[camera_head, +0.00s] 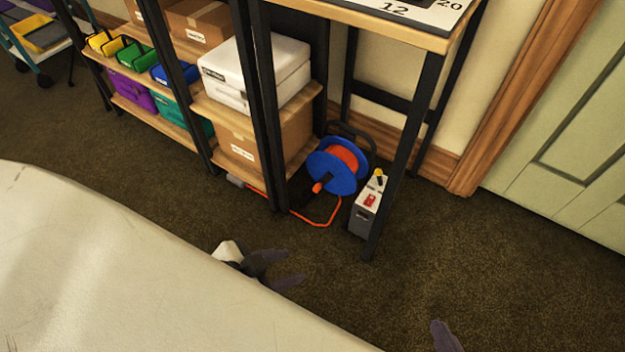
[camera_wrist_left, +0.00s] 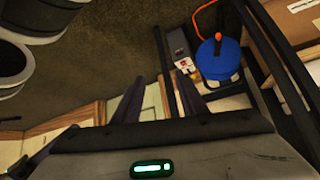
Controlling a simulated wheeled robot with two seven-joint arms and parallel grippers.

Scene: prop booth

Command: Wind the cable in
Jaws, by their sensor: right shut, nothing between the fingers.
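The cable reel (camera_head: 336,172) stands on the floor beneath the tall table, with blue discs, an orange drum, a black frame and an orange crank knob (camera_head: 319,187). Its orange cable (camera_head: 318,224) loops out on the carpet and runs left along the shelf base toward a small grey end piece (camera_head: 236,181). The reel also shows in the left wrist view (camera_wrist_left: 218,62). My left gripper (camera_head: 284,268) is empty, its fingers apart, in front of and below the reel, touching nothing. My right gripper (camera_head: 445,338) shows only at the bottom edge, shut and empty.
A grey box (camera_head: 365,208) with a red switch and yellow knob stands right of the reel, beside a black table leg (camera_head: 397,180). Shelving (camera_head: 262,120) with cartons and bins stands left. Carpet is clear in front and right. My white body fills the lower left.

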